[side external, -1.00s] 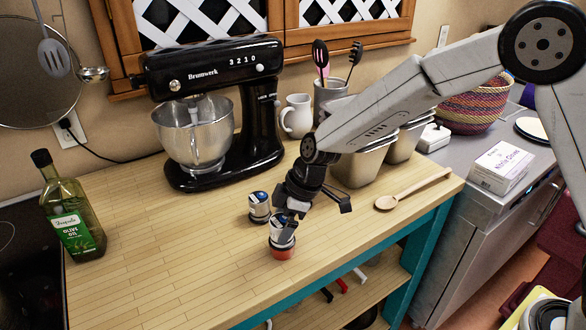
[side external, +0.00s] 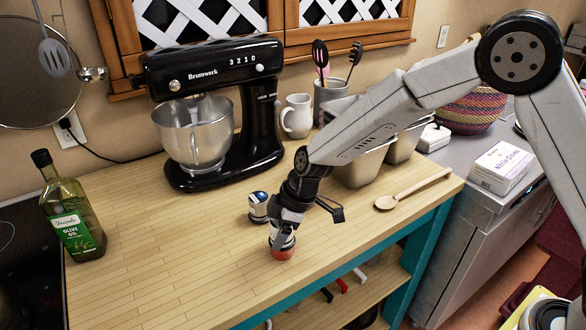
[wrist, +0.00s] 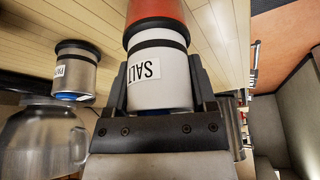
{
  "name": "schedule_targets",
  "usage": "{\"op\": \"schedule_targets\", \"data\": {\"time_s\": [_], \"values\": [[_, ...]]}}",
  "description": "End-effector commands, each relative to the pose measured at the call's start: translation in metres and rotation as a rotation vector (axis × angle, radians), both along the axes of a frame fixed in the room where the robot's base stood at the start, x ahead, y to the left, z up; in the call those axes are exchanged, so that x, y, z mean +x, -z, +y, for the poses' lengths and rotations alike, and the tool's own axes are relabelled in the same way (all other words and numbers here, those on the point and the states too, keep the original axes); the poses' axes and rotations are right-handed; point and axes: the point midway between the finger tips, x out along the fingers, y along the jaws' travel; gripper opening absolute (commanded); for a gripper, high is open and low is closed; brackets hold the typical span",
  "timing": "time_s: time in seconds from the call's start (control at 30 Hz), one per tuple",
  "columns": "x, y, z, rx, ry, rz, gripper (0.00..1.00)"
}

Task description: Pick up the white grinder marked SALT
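The white grinder marked SALT (wrist: 160,90) stands upright on the wooden counter, with a dark band and a red-orange base. It fills the space between the fingers of my gripper (wrist: 162,82) in the wrist view, its label upside down there. In the side external view my gripper (side external: 284,232) is low around the grinder, hiding most of it, and its red base (side external: 281,254) shows below. One finger lies along each side of the white body. I cannot tell whether the fingers press on it or stand slightly apart.
A second grinder, steel-grey (wrist: 76,70) in the wrist view, stands close by, behind and left of my gripper in the side external view (side external: 258,207). A black stand mixer (side external: 225,115), olive oil bottle (side external: 72,215) and wooden spoon (side external: 400,195) are farther off. The front-left counter is clear.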

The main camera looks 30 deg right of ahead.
Motion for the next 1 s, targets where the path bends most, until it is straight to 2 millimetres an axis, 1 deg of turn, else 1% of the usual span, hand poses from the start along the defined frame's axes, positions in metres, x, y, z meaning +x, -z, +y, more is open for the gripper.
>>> {"op": "schedule_targets", "data": {"time_s": [0.03, 0.07, 0.1, 0.17, 0.2, 0.47, 0.67, 0.77, 0.9, 1.0], "values": [[0.0, 0.0, 0.0, 0.0, 0.0, 0.0, 0.46], [0.0, 0.0, 0.0, 0.0, 0.0, 0.0, 0.36], [0.0, 0.0, 0.0, 0.0, 0.0, 0.0, 0.24], [0.0, 0.0, 0.0, 0.0, 0.0, 0.0, 0.05], [0.0, 0.0, 0.0, 0.0, 0.0, 0.0, 0.0], [0.001, -0.001, 0.0, 0.001, 0.0, -0.002, 0.0], [0.001, -0.008, 0.0, 0.002, 0.001, -0.003, 0.0], [0.001, -0.015, 0.0, 0.001, -0.001, -0.005, 0.0], [0.001, -0.032, 0.0, 0.003, -0.001, -0.005, 0.0], [-0.005, -0.041, -0.002, 0.002, 0.0, -0.003, 0.0]]}}
